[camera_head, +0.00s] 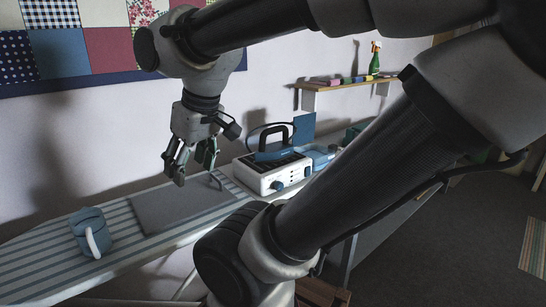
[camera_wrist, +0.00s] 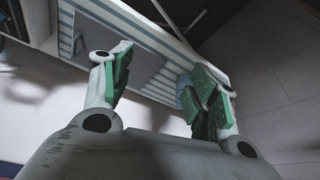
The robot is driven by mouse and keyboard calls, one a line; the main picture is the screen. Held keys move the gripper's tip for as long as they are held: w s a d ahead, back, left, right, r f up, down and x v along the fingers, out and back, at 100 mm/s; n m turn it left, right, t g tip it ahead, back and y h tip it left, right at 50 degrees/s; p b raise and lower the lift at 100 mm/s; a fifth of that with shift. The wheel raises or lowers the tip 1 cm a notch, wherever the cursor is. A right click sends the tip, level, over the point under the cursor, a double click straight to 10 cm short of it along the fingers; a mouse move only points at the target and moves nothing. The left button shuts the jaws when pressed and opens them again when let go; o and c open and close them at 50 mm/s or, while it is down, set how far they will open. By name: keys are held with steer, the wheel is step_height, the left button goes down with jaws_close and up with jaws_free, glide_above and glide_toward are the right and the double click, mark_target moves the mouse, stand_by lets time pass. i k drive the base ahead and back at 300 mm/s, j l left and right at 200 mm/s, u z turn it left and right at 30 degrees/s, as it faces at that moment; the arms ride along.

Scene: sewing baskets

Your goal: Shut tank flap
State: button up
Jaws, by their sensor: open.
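A white and blue steam iron station (camera_head: 270,177) stands on the ironing board, with an iron (camera_head: 273,150) resting on it. A blue panel (camera_head: 304,128), which looks like the tank flap, stands upright behind the iron. A blue tank part (camera_head: 321,158) shows at the station's right end. My gripper (camera_head: 192,168) is open and empty, pointing down above the grey pad, to the left of the station and apart from it. In the wrist view, my gripper (camera_wrist: 160,66) has its green-padded fingers spread with nothing between them. The station and flap are not recognisable there.
The striped ironing board (camera_head: 35,262) carries a grey pad (camera_head: 180,203) and a blue jug (camera_head: 90,226) with a white handle at its left. A wall shelf (camera_head: 345,87) holds a green spray bottle (camera_head: 375,62) and small coloured items. My arm hides part of the right side.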

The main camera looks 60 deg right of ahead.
mark_target(305, 124)
steer(key=k+l+z, duration=0.1)
steer(key=k, duration=0.25)
steer(key=k+l+z, duration=0.15)
steer(key=k, duration=0.2)
steer(key=z, duration=1.35)
steer(key=i+l, duration=0.15)
steer(key=i, duration=0.25)
steer(key=i+l+z, duration=0.1)
steer(key=i, duration=0.25)
steer(key=i+l, duration=0.2)
steer(key=i, duration=0.2)
